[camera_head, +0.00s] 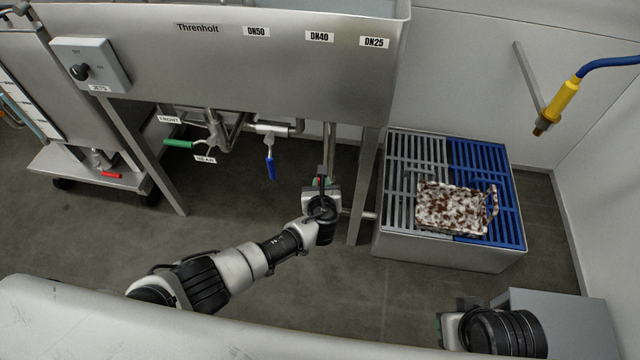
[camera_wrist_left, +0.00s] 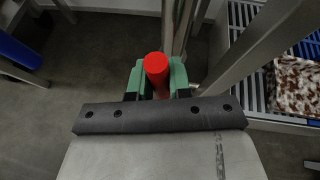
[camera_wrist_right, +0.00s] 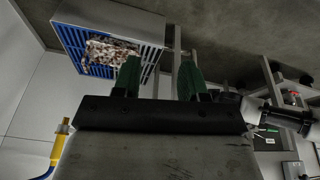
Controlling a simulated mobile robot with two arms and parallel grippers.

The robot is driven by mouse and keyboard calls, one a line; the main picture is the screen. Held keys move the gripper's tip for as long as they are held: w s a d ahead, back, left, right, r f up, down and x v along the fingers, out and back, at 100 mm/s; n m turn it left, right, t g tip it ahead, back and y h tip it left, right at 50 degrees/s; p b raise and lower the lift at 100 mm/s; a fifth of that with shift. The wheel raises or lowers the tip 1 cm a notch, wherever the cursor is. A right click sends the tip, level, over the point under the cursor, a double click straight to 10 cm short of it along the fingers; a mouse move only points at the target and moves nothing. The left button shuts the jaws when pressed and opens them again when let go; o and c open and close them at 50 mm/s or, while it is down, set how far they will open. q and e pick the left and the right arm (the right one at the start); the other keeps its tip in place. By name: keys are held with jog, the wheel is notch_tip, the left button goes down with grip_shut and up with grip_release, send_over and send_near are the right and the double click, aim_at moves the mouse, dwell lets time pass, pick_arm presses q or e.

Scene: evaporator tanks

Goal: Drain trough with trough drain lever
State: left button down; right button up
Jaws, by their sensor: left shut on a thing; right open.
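The steel trough (camera_head: 230,60) stands at the upper left, with pipes running down from its underside. My left gripper (camera_head: 322,184) is below the trough's right part, beside a vertical pipe (camera_head: 329,150). In the left wrist view its green fingers (camera_wrist_left: 157,76) are shut on a red lever handle (camera_wrist_left: 156,66), whose rounded end sticks up between them. The rest of that lever is hidden by the gripper. My right gripper is open and empty in the right wrist view (camera_wrist_right: 158,78). In the head view only its arm's end shows at the bottom right.
A green handle (camera_head: 178,143) and a blue handle (camera_head: 270,168) hang under the trough. A yellow nozzle (camera_head: 560,100) hangs at the right wall. A trough leg (camera_head: 365,185) stands right of my left gripper.

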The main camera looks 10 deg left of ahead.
dwell(0.3)
pick_arm(q)
jog(key=c, duration=1.1)
grip_release()
jog(key=shift+s+r, duration=0.1)
jog(key=shift+s, duration=0.05)
jog(key=shift+p+v, duration=2.4)
jog(key=shift+v, duration=2.85)
pick_arm(e)
jog(key=s+x, duration=0.2)
jog(key=x, duration=1)
jog(key=shift+f+g, duration=0.4)
jog(key=shift+f, duration=0.1)
pick_arm(q)
jog(key=shift+d, duration=0.15)
pick_arm(e)
jog(key=shift+a, duration=0.1)
